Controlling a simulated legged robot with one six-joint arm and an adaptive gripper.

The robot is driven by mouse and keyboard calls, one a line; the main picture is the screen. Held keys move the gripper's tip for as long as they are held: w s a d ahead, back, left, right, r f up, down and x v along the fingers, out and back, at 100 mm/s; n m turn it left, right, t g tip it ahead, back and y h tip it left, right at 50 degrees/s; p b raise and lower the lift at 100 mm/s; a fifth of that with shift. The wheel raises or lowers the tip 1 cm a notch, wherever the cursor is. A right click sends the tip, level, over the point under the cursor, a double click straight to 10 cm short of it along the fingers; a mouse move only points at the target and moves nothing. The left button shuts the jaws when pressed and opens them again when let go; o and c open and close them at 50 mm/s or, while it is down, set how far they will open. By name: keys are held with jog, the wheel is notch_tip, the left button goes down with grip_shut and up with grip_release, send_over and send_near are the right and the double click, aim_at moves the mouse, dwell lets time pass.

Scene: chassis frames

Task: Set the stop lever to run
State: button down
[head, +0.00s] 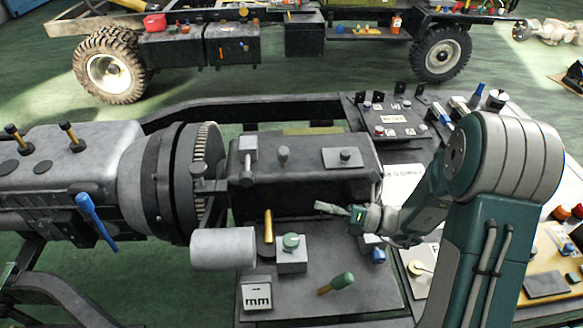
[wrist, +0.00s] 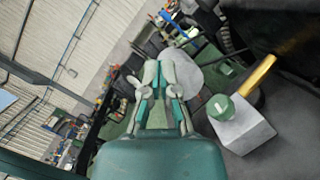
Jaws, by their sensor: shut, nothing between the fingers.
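No lever carries a label that I can read as stop or run, so I cannot tell which one is the stop lever. A yellow lever (head: 268,226) stands upright by the dark engine block (head: 300,180); it also shows in the wrist view (wrist: 258,75). A blue-handled lever (head: 95,220) hangs at the left on the gearbox. My gripper (head: 322,208) is shut and empty in front of the block, right of the yellow lever and apart from it. Its closed fingers (wrist: 158,75) fill the wrist view's middle.
An "mm" sign (head: 257,296) is in front. The plate (head: 375,295) has bare room at right.

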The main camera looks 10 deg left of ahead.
aim_at(283, 157)
jog(key=w+f+m+t, duration=0.1)
jog(key=m, duration=0.1)
jog(key=w+d+f+m+t, duration=0.1)
jog(key=m+t, duration=0.1)
jog(key=w+d+f+m+t, duration=0.1)
jog(key=f+m+t, duration=0.1)
jog(key=shift+w, duration=0.35)
jog(key=w+d+r+x, duration=0.1)
jog(key=w+x, duration=0.1)
jog(key=x, duration=1)
jog(key=shift+w+a+r, duration=0.2)
jog(key=shift+w+r, duration=0.05)
jog(key=shift+r, duration=0.25)
